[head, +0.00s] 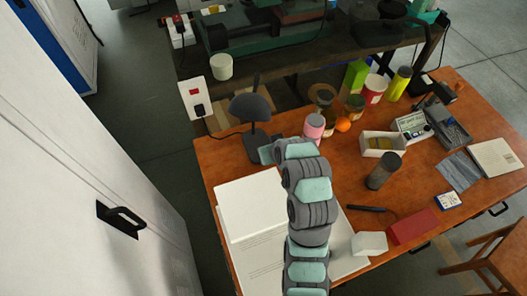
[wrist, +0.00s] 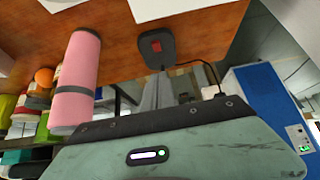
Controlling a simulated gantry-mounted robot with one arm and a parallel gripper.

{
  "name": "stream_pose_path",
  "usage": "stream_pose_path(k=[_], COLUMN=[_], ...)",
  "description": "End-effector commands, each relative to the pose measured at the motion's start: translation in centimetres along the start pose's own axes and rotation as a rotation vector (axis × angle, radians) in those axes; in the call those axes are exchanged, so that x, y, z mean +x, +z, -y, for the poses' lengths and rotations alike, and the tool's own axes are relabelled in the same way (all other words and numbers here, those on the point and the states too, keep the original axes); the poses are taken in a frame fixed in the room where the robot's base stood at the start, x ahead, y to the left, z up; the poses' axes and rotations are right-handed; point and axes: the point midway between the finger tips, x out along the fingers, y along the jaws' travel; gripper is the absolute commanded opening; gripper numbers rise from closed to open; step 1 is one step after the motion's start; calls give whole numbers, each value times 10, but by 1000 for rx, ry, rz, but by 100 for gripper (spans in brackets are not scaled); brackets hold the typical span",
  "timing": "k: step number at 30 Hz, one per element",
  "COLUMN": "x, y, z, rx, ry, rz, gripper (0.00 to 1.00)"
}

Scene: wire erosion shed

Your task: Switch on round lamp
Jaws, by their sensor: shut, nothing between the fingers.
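The round lamp (head: 250,107) stands at the table's left back edge, with a dark domed shade and a dark base. In the wrist view its base (wrist: 151,39) shows a red switch, and its shade cannot be made out. I cannot tell from the switch whether the lamp is on. My gripper (wrist: 160,83) is shut and empty, its grey fingers close to the base near the switch; contact is not clear. In the head view my arm comes up from the bottom and ends beside the lamp base, with the fingertips hidden.
A pink bottle (head: 314,126) stands right of the lamp; it also shows in the wrist view (wrist: 79,75). An orange ball (head: 343,124), jars and a white box (head: 384,151) are farther right. A cord runs to a wall socket (head: 197,100).

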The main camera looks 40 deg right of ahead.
Motion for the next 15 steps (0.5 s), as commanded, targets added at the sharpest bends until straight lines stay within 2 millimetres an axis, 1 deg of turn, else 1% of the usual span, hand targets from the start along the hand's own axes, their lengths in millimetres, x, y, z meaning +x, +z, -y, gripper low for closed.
stream_pose_path(k=[5,8,15], x=[10,24,69], y=[0,1,1], z=[0,0,1], rx=[-1,0,-1], ry=[-1,-1,-2], rz=[2,4,5], gripper=[0,0,0])
